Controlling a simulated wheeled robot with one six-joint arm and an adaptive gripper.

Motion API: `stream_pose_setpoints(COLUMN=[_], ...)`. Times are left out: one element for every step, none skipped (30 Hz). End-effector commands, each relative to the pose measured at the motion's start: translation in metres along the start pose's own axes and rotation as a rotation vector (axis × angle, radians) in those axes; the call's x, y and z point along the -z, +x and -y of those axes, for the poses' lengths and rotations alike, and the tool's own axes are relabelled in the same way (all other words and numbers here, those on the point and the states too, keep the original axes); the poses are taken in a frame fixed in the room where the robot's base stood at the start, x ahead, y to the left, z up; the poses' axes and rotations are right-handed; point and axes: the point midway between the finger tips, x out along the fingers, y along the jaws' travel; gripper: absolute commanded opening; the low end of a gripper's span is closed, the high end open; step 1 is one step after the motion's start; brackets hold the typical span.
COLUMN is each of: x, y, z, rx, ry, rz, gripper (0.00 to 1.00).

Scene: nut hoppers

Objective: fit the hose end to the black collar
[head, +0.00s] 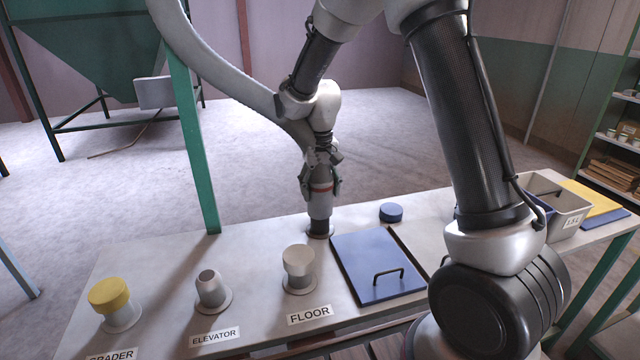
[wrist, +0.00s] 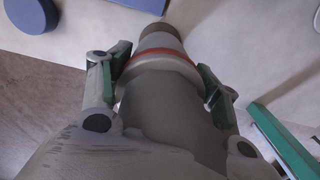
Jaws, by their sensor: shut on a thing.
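My gripper (head: 320,186) is shut on the hose end (head: 320,196), a grey cuff with a red band. The grey hose (head: 225,75) arcs from the upper left down to it. The hose end points down, roughly upright, over the dark collar (head: 320,229) at the table's back edge. I cannot tell whether it is seated on the collar or just above it. In the wrist view the fingers grip the hose end (wrist: 160,62) from both sides, and its far end meets a dark ring whose lower part is hidden.
Along the front of the table (head: 160,265) stand a yellow-capped spout (head: 110,295), an open grey spout (head: 210,288) and a beige-capped spout (head: 298,262).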

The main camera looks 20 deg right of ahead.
Motion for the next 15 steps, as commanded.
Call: stream_pose_setpoints(x=[0.0001, 0.0001, 0.0001, 0.0001, 0.0001, 0.0001, 0.0001, 0.0, 0.0001, 0.0, 0.0001, 0.0, 0.0, 0.0, 0.0], y=[0.0008, 0.0011, 0.0014, 0.0015, 0.0016, 0.0015, 0.0015, 0.0015, 0.0015, 0.0015, 0.0014, 0.0014, 0.0014, 0.0014, 0.0014], z=[0.0, 0.0, 0.0, 0.0, 0.0, 0.0, 0.0, 0.0, 0.0, 0.0, 0.0, 0.0, 0.0, 0.0, 0.0], rx=[0.0, 0.0, 0.0, 0.0, 0.0, 0.0, 0.0, 0.0, 0.0, 0.0, 0.0, 0.0, 0.0, 0.0, 0.0], ry=[0.0, 0.0, 0.0, 0.0, 0.0, 0.0, 0.0, 0.0, 0.0, 0.0, 0.0, 0.0, 0.0, 0.0, 0.0], rz=[0.0, 0.0, 0.0, 0.0, 0.0, 0.0, 0.0, 0.0, 0.0, 0.0, 0.0, 0.0, 0.0, 0.0, 0.0], gripper=[0.32, 0.32, 0.32, 0.32, 0.32, 0.32, 0.32, 0.32, 0.32, 0.32, 0.68, 0.75, 0.81, 0.86, 0.88])
